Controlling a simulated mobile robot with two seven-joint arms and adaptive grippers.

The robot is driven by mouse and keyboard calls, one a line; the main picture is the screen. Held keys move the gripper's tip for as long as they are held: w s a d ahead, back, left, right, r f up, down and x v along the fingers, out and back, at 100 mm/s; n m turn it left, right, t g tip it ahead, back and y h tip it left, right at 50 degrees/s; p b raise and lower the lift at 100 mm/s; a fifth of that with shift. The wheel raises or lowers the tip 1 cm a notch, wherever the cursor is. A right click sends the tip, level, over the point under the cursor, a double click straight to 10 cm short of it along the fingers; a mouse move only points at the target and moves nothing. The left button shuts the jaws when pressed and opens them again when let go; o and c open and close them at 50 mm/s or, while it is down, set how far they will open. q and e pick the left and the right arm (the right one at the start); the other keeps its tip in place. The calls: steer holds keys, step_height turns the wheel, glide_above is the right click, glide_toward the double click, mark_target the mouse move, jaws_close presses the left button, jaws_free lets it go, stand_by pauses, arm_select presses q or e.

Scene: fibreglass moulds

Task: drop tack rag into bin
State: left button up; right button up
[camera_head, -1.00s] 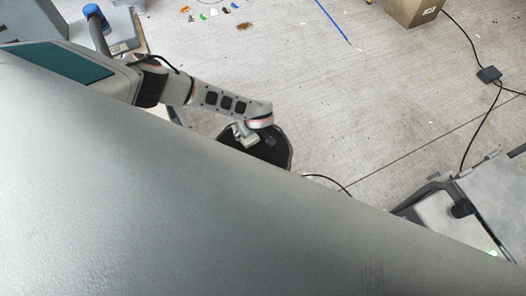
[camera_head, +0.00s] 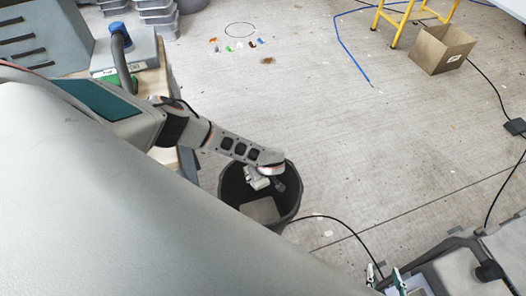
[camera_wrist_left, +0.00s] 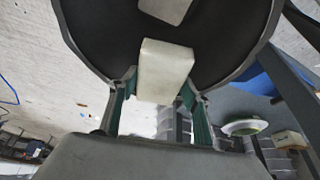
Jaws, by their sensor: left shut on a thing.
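The black round bin (camera_head: 291,205) stands on the floor in the head view, open at the top. My left arm reaches over it. My left gripper (camera_wrist_left: 160,85) is shut on a pale, cream block-like thing, which I take for the tack rag (camera_wrist_left: 166,60), with a green-lined finger on each side. In the left wrist view the rag is in front of the dark inside of the bin (camera_wrist_left: 95,45). A second pale patch shows deeper in the bin; I cannot tell what it is. My right gripper (camera_head: 385,279) is at the bottom of the head view, fingers apart and empty.
A workbench with a blue-topped tool (camera_head: 119,30) stands left of the bin. A cardboard box (camera_head: 441,50) and a yellow ladder (camera_head: 402,20) are at the far right. Black cables cross the floor. The floor right of the bin is mostly clear.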

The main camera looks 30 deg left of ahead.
arm_select(q)
steer(key=shift+f, duration=0.45)
steer(key=shift+r, duration=0.1)
steer(key=o, duration=1)
steer(key=shift+d+r, duration=0.2)
steer(key=shift+r, duration=0.35)
steer(key=v, duration=1.1)
steer(key=shift+s+f, duration=0.1)
